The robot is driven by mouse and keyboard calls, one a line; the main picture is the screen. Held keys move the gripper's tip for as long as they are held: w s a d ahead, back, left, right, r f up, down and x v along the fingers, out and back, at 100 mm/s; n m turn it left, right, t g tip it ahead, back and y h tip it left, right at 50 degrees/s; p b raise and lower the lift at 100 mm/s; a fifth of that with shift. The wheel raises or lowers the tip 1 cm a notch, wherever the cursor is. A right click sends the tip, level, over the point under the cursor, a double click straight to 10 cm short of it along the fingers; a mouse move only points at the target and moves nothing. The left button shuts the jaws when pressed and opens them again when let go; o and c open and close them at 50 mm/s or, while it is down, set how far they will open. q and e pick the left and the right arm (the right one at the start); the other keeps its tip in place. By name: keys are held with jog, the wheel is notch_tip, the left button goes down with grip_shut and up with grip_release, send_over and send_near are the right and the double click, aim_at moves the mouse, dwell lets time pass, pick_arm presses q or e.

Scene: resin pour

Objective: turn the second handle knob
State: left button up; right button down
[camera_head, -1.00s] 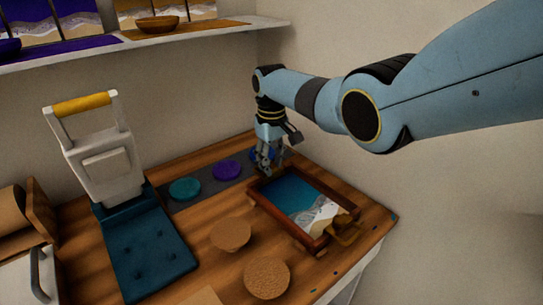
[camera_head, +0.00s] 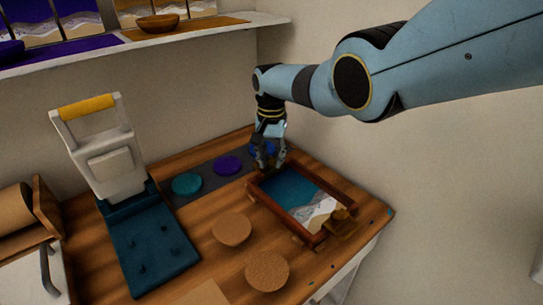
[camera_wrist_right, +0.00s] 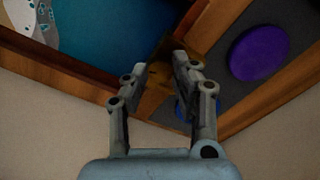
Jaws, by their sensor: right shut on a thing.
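The framed tray (camera_head: 283,217) holds a blue and white sea picture and lies on the wooden bench. A brass handle (camera_head: 341,226) sits at its near right end. My right gripper (camera_head: 268,164) is at the tray's far end, pointing down. In the right wrist view, my right gripper (camera_wrist_right: 160,67) has its fingers on either side of a dark brass knob (camera_wrist_right: 163,62) at the tray's edge. The jaws are shut on this knob, which is partly hidden by the fingers. My left gripper is not in view.
A teal disc (camera_head: 187,184) and a purple disc (camera_head: 227,166) lie on a grey strip; a blue disc (camera_wrist_right: 183,108) is partly behind my right finger. Two cork discs (camera_head: 232,229) lie before the tray. A white press (camera_head: 112,165) with a teal base stands left.

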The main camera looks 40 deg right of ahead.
aim_at(271, 161)
jog(key=shift+w+r+m, duration=0.1)
jog(key=shift+m, duration=1.7)
jog(key=c, duration=1.1)
grip_release()
jog(key=shift+o, duration=0.2)
notch_tip(271, 161, up, 12)
